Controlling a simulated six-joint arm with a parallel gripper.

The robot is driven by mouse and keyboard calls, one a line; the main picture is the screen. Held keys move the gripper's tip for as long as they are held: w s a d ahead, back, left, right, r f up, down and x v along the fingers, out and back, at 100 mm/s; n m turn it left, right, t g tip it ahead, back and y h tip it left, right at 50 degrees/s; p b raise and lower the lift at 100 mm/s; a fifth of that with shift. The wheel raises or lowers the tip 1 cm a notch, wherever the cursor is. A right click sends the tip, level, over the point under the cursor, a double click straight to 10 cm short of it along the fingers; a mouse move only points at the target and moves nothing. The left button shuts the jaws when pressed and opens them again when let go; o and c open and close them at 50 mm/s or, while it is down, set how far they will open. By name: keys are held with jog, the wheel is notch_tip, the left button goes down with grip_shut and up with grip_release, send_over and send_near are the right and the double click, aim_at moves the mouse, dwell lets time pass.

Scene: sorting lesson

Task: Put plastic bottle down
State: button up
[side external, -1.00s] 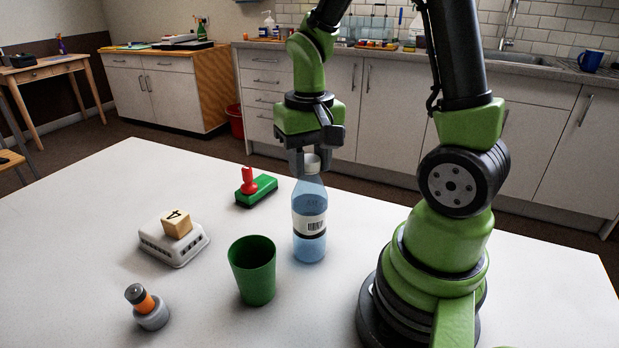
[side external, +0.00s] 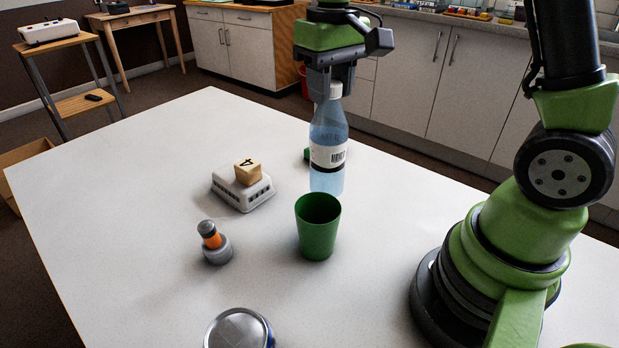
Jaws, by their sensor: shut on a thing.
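The plastic bottle (side external: 328,135) is clear blue with a white cap and a white barcode label. It is upright, just behind the green cup (side external: 318,230). My gripper (side external: 331,88) points down from above and is shut on the bottle at its cap and neck. I cannot tell whether the bottle's base touches the white table (side external: 150,150) or hangs a little above it.
A wooden block marked 4 (side external: 248,172) sits on a white vented box (side external: 242,192). An orange-and-black cylinder (side external: 209,236) stands in a grey round base (side external: 217,254). A round metal-topped object (side external: 239,331) is at the front. A green piece (side external: 307,155) is mostly hidden behind the bottle. The table's left side is clear.

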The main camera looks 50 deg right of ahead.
jog(key=w+a+f+n, duration=0.3)
jog(key=w, duration=0.1)
jog(key=w+a+r+m, duration=0.2)
jog(key=a+r+m, duration=0.3)
jog(key=r+m, duration=0.1)
notch_tip(320, 180, down, 8)
jog(key=shift+s+a+f, duration=0.15)
jog(key=shift+s+f, duration=0.05)
jog(key=shift+f, duration=0.2)
jog(key=o, duration=1.1)
